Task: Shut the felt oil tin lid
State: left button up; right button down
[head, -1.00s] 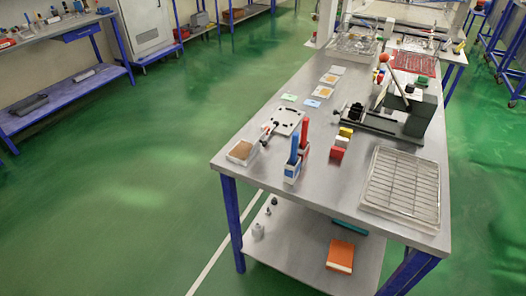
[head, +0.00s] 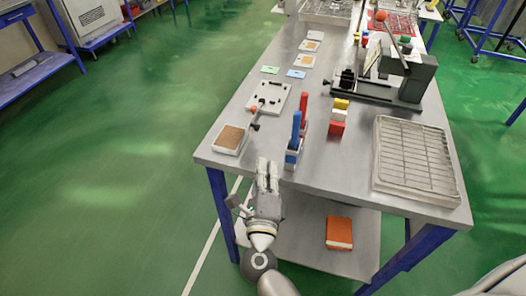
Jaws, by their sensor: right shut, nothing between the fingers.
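A small white open tin with a brown felt-like pad in it (head: 230,139) stands at the table's near left corner. It looks like the felt oil tin; I cannot clearly make out its lid. My right gripper (head: 268,163) is shut and empty. It points up the picture at the table's near edge, right of the tin and apart from it, just below the blue and red upright pieces. My left gripper is not in view.
A blue upright piece (head: 296,128) and a red one (head: 304,108) stand in a holder close to my right gripper. A white plate with holes (head: 269,97) lies behind the tin. A wire-rack tray (head: 376,183) lies at the right. An orange box (head: 339,232) is on the lower shelf.

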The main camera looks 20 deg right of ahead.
jog(key=p+x, duration=0.2)
jog(key=x, duration=0.6)
jog(key=shift+w+d, duration=0.1)
jog(key=shift+w, duration=0.05)
jog(key=shift+w+d, duration=0.15)
jog(key=shift+w, duration=0.3)
jog(key=shift+r, duration=0.1)
